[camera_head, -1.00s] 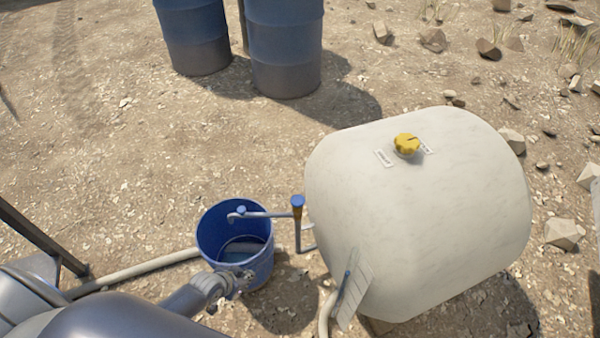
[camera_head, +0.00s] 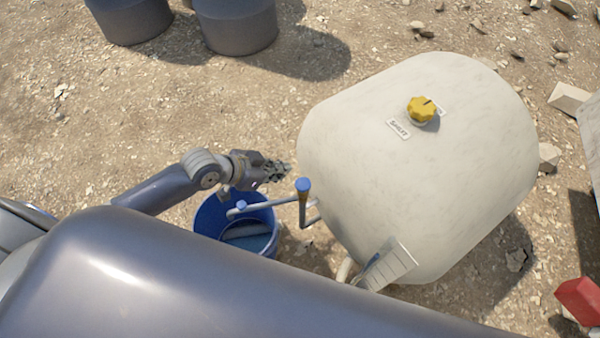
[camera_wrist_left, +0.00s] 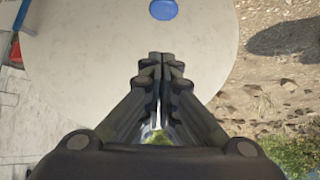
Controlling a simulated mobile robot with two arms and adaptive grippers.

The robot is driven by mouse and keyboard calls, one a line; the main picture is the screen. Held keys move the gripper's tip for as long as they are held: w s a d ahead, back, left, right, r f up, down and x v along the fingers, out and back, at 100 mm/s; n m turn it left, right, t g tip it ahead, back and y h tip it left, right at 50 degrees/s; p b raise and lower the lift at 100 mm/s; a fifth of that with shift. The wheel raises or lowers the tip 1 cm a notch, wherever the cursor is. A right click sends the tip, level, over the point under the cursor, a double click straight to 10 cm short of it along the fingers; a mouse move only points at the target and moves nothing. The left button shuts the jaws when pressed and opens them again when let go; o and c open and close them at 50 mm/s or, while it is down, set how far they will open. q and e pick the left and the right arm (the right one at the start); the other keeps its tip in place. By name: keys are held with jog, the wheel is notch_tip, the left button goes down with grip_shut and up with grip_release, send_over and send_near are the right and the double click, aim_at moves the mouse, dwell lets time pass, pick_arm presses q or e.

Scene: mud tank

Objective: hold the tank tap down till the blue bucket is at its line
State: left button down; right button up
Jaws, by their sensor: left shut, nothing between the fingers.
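The cream tank (camera_head: 400,180) stands right of centre. Its tap (camera_head: 303,188) is an upright lever with a blue top at the tank's left end, and a thin pipe runs left from it over the blue bucket (camera_head: 207,222). The bucket stands on the ground with a blue-grey surface inside; its line cannot be made out. My left gripper (camera_head: 276,171) is shut and empty, above the bucket's far side, left of the tap and apart from it. In the left wrist view, its closed fingers (camera_wrist_left: 161,58) point towards a round blue shape (camera_wrist_left: 163,9) before the tank. My right gripper is out of view.
A yellow knob (camera_head: 422,109) with small labels sits on the tank's top. A pale marked plate (camera_head: 388,266) is at its near end. A red object (camera_head: 580,300) lies at lower right. My own arm covers the foreground.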

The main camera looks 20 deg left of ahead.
pick_arm(q)
jog(key=b, duration=0.1)
send_over(301, 184)
jog(key=f, duration=0.7)
jog(key=shift+w+d+f, duration=0.15)
jog(key=shift+d+f, duration=0.05)
notch_tip(301, 184, down, 3)
jog(key=shift+a+r, duration=0.1)
jog(key=shift+r, duration=0.1)
jog(key=shift+f, duration=0.5)
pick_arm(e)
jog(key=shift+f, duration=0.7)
pick_arm(q)
jog(key=shift+f+b, duration=0.15)
jog(key=shift+b, duration=0.15)
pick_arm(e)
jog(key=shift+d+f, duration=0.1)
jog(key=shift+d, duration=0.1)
